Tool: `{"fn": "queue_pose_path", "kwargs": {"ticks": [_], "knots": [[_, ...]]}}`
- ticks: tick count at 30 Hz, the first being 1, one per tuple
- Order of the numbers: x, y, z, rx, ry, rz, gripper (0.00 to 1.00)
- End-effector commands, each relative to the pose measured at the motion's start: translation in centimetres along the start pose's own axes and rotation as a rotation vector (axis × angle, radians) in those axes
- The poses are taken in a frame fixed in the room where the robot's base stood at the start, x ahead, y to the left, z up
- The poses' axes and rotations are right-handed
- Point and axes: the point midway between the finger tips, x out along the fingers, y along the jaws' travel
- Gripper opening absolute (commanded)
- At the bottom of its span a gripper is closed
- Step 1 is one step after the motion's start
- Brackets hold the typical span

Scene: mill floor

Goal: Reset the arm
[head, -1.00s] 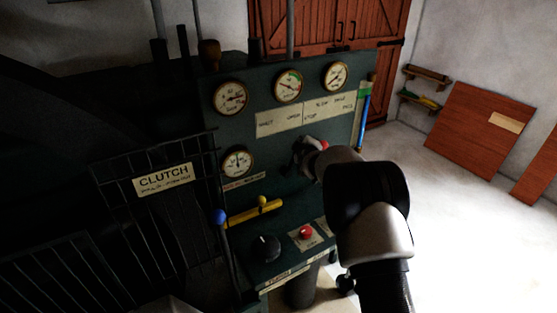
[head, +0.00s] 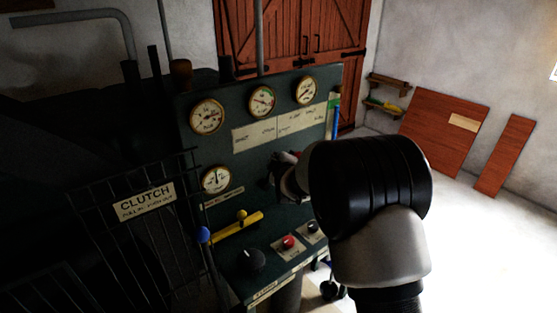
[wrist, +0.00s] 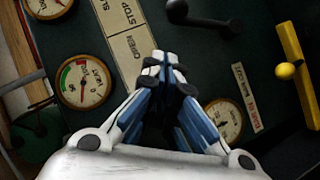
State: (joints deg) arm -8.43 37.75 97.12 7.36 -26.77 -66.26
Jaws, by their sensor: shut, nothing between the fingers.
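My gripper (wrist: 163,72) shows in the wrist view with its blue and white fingers closed together and nothing between them. It is in front of the dark green control panel (head: 258,160), over the pale label strip (wrist: 128,42) reading SLOW, STOP and OPEN. A black lever handle (wrist: 203,14) is above and to the right of the fingertips in the wrist view. Whether the fingers touch the panel I cannot tell. In the head view my arm hides the panel's right side and most of the gripper.
Round gauges (head: 262,102) line the panel's top. A yellow bar with a knob (head: 235,228), a red button (head: 289,242) and a black dial (head: 250,259) are lower down. A blue-knobbed lever (head: 204,235) stands by the CLUTCH cage (head: 146,202). Open floor (head: 470,245) lies right.

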Motion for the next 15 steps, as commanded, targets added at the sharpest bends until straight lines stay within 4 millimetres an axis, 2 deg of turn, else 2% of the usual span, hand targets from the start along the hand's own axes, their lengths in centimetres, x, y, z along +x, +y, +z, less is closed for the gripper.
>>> {"fn": "queue_pose_path", "kwargs": {"ticks": [7,10,13,15], "knots": [[0.0,0.0,-0.1,0.001,0.000,0.000,0.00],[-0.8,0.6,-0.2,0.020,-0.004,-0.010,0.00],[-3.3,1.7,-0.3,0.083,-0.025,-0.048,0.00],[-6.2,2.7,-0.2,0.152,-0.053,-0.090,0.00]]}}
